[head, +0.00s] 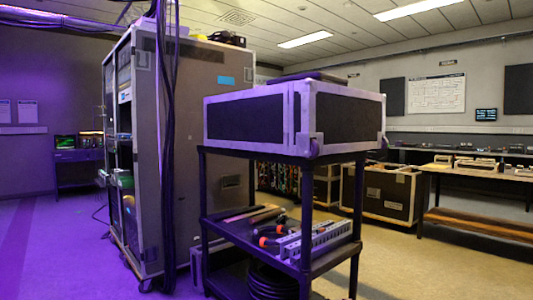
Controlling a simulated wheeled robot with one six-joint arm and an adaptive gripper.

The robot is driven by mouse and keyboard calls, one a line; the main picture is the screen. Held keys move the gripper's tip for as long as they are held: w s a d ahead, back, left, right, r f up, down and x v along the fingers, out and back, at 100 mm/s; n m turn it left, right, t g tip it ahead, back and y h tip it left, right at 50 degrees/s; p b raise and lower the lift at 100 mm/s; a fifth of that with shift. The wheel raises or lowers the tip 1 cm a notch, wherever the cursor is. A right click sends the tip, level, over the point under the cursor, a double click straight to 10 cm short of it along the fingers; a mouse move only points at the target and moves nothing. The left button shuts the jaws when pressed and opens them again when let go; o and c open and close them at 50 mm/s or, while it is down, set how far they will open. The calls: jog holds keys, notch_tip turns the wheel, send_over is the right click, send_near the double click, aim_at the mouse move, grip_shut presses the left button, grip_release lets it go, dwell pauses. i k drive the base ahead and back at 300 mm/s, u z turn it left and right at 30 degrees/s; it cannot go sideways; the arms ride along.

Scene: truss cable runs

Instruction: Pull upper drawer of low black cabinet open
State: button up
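I cannot make out a low black cabinet with an upper drawer for certain in the head view. A low black case with pale metal edges (383,192) stands on the floor at the back right, and I see no open drawer on it. A dark low unit (80,172) with small lit equipment on top stands far off at the left wall; its front is too small and dim to read. My gripper is not in view.
A black cart (305,266) stands close in front, with a silver-edged black case (250,118) on top and tools on its middle shelf. A tall equipment rack (200,160) with hanging cables stands behind it. A long table (490,173) is at right. Floor is clear at front left.

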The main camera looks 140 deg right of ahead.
aim_at(371, 152)
jog(key=u, duration=4.8)
jog(key=i, duration=7.2)
jog(key=z, duration=0.25)
jog(key=i, duration=1.35)
jog(key=z, duration=0.05)
